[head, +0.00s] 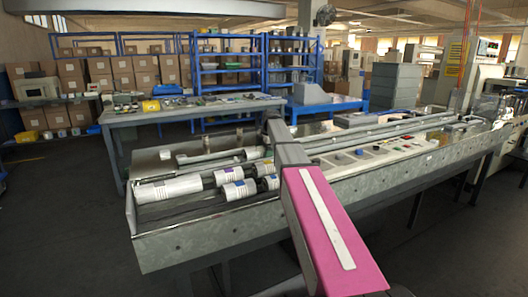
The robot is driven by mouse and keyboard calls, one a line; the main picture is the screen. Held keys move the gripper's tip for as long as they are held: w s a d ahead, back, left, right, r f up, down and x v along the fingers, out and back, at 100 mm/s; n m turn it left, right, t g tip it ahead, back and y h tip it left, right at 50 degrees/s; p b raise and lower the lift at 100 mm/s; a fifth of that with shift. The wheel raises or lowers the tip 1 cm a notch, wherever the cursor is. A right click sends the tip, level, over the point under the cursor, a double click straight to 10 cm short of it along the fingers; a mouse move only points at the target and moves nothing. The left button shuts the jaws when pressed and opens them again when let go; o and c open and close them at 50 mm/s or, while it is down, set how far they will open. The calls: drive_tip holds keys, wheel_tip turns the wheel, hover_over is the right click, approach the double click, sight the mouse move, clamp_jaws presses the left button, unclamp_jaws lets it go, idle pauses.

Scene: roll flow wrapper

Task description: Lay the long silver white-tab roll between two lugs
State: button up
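Several rolls lie in the metal infeed trough (190,233) of the wrapper. A long white-wrapped roll (168,189) lies at the front left. Shorter white rolls with coloured labels, such as one with a purple label (229,175) and one with a blue label (239,190), lie to its right. A long greyish silver roll or bar (208,156) lies towards the back of the trough; a white tab on it is too small to make out. Individual lugs cannot be told apart among the dark bars. My gripper is not visible; my pink and grey arm reaches over the trough.
The conveyor with rails and a control strip (372,155) runs off to the back right. A grey workbench (135,115) stands behind the trough. Blue shelves (209,78) and stacked cartons stand farther back. The dark floor at left is clear.

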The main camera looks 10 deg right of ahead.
drive_tip(key=shift+s+f, duration=0.15)
drive_tip(key=shift+s, duration=0.1)
drive_tip(key=v, duration=1.1)
drive_tip(key=shift+w, duration=0.2)
